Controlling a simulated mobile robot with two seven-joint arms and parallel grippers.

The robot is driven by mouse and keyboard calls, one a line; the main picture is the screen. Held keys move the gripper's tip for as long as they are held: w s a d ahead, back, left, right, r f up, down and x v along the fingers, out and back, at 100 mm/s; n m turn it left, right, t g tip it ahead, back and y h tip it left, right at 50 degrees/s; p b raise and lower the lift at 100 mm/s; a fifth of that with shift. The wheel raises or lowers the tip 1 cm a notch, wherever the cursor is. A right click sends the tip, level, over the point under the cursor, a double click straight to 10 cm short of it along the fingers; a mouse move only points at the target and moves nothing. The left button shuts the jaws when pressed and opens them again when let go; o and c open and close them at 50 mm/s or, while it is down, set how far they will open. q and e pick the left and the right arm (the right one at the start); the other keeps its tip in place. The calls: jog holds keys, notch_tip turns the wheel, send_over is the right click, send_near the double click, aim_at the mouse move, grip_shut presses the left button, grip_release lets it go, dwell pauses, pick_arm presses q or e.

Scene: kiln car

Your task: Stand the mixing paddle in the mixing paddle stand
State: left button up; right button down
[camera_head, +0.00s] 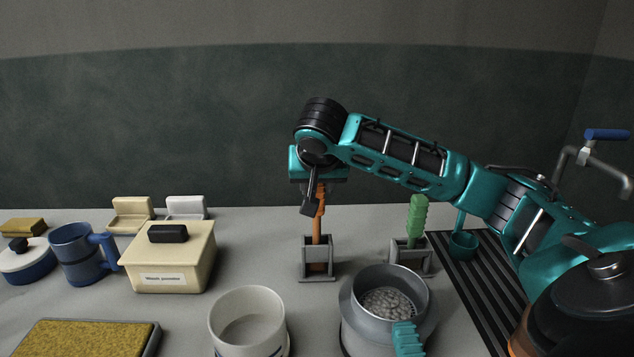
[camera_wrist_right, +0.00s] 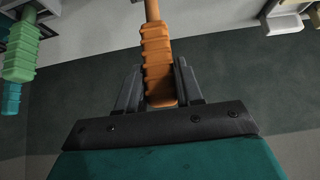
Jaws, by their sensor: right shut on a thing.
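The mixing paddle, with an orange ribbed handle (camera_head: 319,204), is upright in the head view. Its shaft reaches down into a grey open-framed stand (camera_head: 305,262), which I take as the mixing paddle stand. Whether its lower end rests on the bottom is hard to tell. My right gripper (camera_head: 312,196) is above the stand, shut on the handle. In the right wrist view the orange handle (camera_wrist_right: 157,62) lies between the two dark fingers of the gripper (camera_wrist_right: 158,82). My left gripper is not in view.
A green-handled tool (camera_head: 416,220) stands in a similar grey holder (camera_head: 397,256) to the right. A grey pot (camera_head: 349,318) and a white pot (camera_head: 219,322) stand in front. A lidded cream box (camera_head: 175,258) and blue mug (camera_head: 77,257) are left. A black ribbed mat (camera_head: 483,290) lies right.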

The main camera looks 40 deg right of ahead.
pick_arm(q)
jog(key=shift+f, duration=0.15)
pick_arm(e)
jog(key=shift+f, duration=0.1)
jog(key=c, duration=0.7)
grip_release()
jog(key=shift+o, duration=0.2)
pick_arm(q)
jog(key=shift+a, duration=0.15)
pick_arm(e)
jog(key=shift+s+a+r+p, duration=0.1)
jog(key=shift+r+p, duration=0.15)
jog(key=shift+p, duration=0.05)
pick_arm(q)
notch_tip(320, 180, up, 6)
jog(key=p, duration=0.5)
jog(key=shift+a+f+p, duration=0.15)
jog(key=shift+p, duration=0.15)
pick_arm(e)
jog(key=v, duration=0.7)
jog(key=shift+s, duration=0.15)
jog(key=shift+a+r, duration=0.1)
jog(key=shift+a, duration=0.05)
